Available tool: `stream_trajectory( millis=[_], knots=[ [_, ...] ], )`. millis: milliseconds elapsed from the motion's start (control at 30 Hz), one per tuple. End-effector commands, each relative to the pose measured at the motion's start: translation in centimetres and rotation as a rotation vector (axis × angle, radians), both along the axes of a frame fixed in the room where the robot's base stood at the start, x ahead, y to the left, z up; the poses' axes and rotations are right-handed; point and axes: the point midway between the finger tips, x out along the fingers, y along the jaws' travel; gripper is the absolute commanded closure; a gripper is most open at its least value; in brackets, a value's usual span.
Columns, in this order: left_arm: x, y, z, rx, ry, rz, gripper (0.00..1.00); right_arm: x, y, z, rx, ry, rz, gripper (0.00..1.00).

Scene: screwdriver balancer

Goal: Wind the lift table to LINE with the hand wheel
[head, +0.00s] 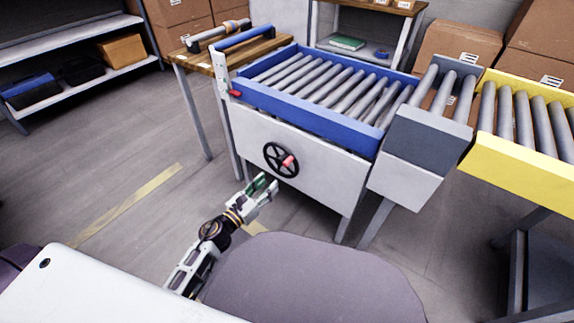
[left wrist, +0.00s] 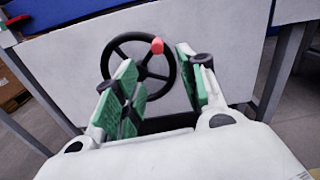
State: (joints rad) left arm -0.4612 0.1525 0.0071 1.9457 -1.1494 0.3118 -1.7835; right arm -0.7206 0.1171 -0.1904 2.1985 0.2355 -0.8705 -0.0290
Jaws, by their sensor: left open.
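The lift table (head: 300,150) has a blue frame with grey rollers on top and a white front panel. The black hand wheel (head: 268,158) with a red knob (head: 288,161) is mounted on that panel. In the left wrist view the wheel (left wrist: 113,57) stands ahead, its red knob (left wrist: 157,46) at the upper right of the rim. My left gripper (head: 264,186) is open and empty, below and just left of the wheel, apart from the knob. In the wrist view its green-padded fingers (left wrist: 160,85) frame the wheel's lower part. My right gripper is not in view.
A red pointer (head: 235,93) sits on the white upright at the table's left corner. A grey roller section (head: 425,140) and a yellow roller conveyor (head: 520,165) stand to the right. A wooden bench (head: 200,62) is behind left. Floor left of the table is clear.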

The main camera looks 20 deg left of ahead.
Motion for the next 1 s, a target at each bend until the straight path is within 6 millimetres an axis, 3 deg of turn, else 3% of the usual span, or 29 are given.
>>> stream_trajectory(
  millis=[1000],
  knots=[
    [7.6, -2.7, 0.0, 0.001, -0.001, -0.001, 0.59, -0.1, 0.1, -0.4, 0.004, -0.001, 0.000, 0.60]
  ],
)
